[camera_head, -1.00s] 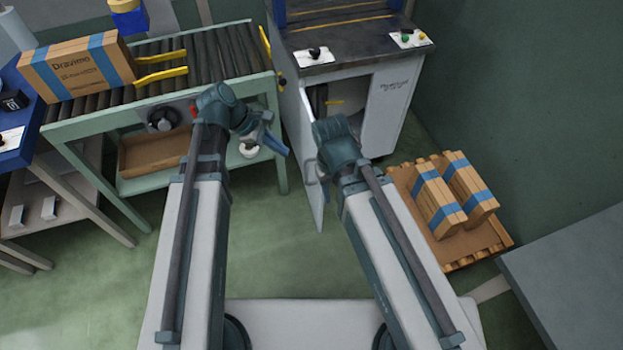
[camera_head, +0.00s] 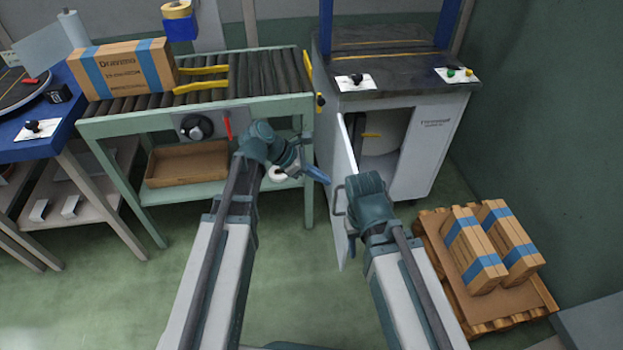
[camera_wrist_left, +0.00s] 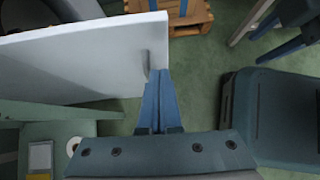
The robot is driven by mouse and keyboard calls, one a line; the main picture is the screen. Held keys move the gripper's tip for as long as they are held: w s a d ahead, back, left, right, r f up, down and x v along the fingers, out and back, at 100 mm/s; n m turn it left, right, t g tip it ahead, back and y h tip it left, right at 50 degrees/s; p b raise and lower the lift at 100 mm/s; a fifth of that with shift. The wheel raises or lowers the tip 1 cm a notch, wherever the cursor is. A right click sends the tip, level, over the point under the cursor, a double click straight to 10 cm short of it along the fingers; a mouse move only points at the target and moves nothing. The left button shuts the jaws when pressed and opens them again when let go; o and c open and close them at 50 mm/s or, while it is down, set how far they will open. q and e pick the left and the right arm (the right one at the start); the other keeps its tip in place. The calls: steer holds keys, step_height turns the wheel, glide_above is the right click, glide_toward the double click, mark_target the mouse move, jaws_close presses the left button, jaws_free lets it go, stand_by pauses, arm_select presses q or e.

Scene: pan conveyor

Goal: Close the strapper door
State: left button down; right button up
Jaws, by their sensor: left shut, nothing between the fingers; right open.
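The strapper (camera_head: 428,150) is a pale cabinet with a dark top at the back right. Its door (camera_head: 346,165) stands open, swung out toward me and seen nearly edge-on. The door's bar handle (camera_head: 338,200) is on its left face. In the left wrist view the door is a broad white panel (camera_wrist_left: 80,60) with the handle (camera_wrist_left: 146,66). My left gripper (camera_head: 326,180) is shut and empty, its tips close to the handle; I cannot tell whether they touch. My right gripper (camera_head: 352,246) is open, by the door's outer edge, mostly hidden behind its wrist.
A green roller conveyor (camera_head: 255,75) stands left of the strapper, with a strapped carton (camera_head: 124,68) on it and a shallow brown box (camera_head: 188,163) below. A pallet (camera_head: 483,312) with strapped cartons lies at the right. Green floor is open at the front left.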

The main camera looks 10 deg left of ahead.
arm_select(q)
steer(key=shift+w+d+f+b, duration=0.1)
steer(key=shift+w+d+f, duration=0.2)
steer(key=shift+d, duration=0.6)
steer(key=shift+w+d+f+b, duration=0.1)
steer(key=shift+w+d+f, duration=0.15)
steer(key=shift+d, duration=0.7)
steer(key=shift+w+d+f+b, duration=0.1)
steer(key=shift+w+d+f, duration=0.15)
steer(key=shift+d, duration=0.65)
arm_select(e)
steer(key=shift+f, duration=0.85)
